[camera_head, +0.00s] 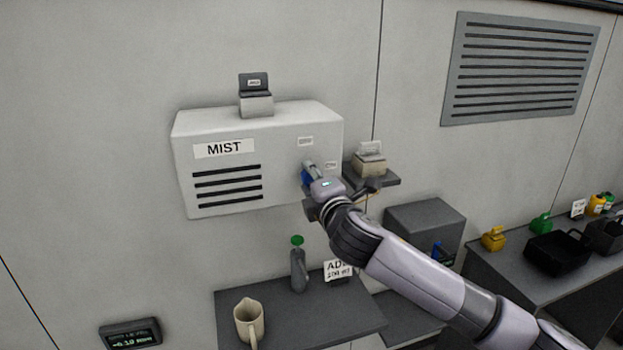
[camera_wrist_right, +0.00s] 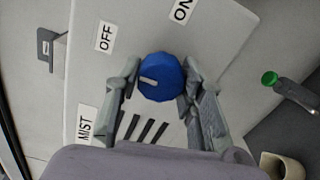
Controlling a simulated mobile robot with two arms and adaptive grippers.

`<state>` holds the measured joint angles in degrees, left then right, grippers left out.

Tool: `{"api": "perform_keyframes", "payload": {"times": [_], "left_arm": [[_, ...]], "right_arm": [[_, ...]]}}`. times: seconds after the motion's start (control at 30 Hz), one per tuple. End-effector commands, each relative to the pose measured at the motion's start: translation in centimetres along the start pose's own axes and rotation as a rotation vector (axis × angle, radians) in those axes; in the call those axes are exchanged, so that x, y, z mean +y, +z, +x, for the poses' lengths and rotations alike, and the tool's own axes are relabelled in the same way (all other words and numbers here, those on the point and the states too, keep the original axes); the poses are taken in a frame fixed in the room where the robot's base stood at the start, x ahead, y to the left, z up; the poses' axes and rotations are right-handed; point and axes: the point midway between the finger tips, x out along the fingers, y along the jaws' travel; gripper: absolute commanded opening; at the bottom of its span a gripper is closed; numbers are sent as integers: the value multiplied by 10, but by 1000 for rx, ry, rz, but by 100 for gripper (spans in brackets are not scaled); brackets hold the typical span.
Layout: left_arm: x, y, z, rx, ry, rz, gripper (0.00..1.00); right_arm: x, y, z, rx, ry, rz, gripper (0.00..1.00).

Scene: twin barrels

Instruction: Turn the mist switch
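The mist switch is a round blue knob (camera_wrist_right: 162,77) with a short white mark on the left part of its face. It sits on the front of a pale box (camera_head: 308,122) labelled MIST (camera_head: 224,148), mounted on the wall. In the wrist view an OFF label (camera_wrist_right: 105,37) is up and left of the knob, and an ON label (camera_wrist_right: 183,10) is above it. My right gripper (camera_wrist_right: 161,80) has one finger on each side of the knob, both appearing to touch it. In the head view the gripper (camera_head: 308,174) partly hides the knob. My left gripper is out of view.
A small wall shelf (camera_head: 385,178) with a device on it is just right of the box. Below are a dark bench (camera_head: 240,318), a grey bottle with green cap (camera_head: 298,268) and a beige jug (camera_head: 248,322). The wall left of the box is clear.

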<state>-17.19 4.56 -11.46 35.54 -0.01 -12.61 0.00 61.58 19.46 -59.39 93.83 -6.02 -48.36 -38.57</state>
Motion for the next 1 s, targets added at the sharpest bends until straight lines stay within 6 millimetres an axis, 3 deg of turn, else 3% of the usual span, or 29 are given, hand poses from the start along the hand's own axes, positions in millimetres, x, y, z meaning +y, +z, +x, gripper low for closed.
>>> {"api": "perform_keyframes", "payload": {"times": [0.3,0.67,0.87,1.0], "left_arm": [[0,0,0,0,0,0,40],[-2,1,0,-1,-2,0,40],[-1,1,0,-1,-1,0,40],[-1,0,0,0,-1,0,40]], "right_arm": [[-1,0,0,0,-1,1,56],[0,0,-4,0,0,2,56],[-1,0,-28,2,0,2,56],[-1,0,-55,2,0,3,56]]}}
